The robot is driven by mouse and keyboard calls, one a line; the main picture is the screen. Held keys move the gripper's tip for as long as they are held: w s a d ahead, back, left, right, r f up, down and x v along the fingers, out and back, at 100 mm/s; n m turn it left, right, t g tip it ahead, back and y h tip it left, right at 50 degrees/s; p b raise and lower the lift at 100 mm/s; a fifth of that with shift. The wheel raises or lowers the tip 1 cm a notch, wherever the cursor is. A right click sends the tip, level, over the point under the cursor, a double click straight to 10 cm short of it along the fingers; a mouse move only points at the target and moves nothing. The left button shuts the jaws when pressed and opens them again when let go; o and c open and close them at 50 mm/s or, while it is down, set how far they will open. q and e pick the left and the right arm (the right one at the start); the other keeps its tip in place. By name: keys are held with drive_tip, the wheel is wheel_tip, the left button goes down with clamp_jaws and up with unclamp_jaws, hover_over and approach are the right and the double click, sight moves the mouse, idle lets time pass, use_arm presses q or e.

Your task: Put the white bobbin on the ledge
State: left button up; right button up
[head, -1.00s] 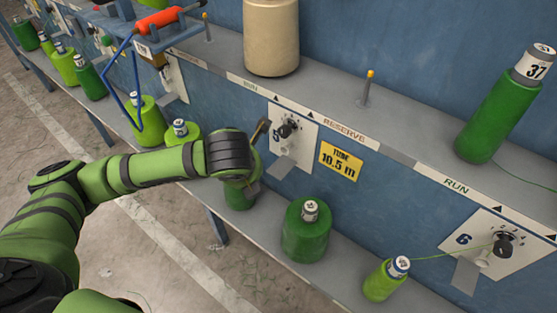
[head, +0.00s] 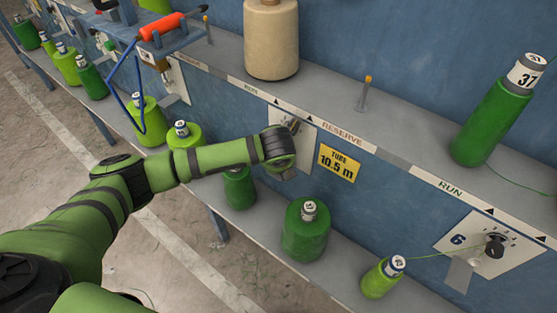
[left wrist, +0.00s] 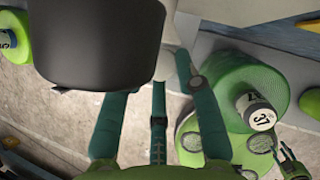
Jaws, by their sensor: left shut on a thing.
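A cream-white bobbin (head: 271,40) stands upright on the upper grey ledge (head: 215,55), above the panel with the dial. It is apart from my left gripper. In the head view my left wrist covers most of the gripper, in front of the panel with the dial. In the left wrist view the teal fingers of my left gripper (left wrist: 160,78) reach upward. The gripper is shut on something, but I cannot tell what.
Green bobbins (head: 305,230) stand on the lower shelf around my arm. A tall green bobbin (head: 495,115) leans on the ledge at right. A peg (head: 365,95) rises from bare ledge between the bobbins. An orange-handled tool (head: 160,25) lies at upper left.

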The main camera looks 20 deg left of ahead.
use_arm(q)
drive_tip(key=shift+w+f, duration=0.15)
drive_tip(key=shift+w, duration=0.05)
drive_tip(key=o, duration=1)
drive_tip(key=shift+c, duration=0.2)
use_arm(e)
drive_tip(key=shift+s+d, duration=0.35)
drive_tip(key=shift+s, duration=0.4)
drive_tip(key=shift+w+d, duration=0.1)
drive_tip(key=shift+w, duration=0.05)
use_arm(q)
drive_tip(key=shift+s+d, duration=0.1)
drive_tip(key=v, duration=1.2)
drive_tip(key=shift+b, duration=0.3)
use_arm(e)
drive_tip(key=shift+w, duration=1.4)
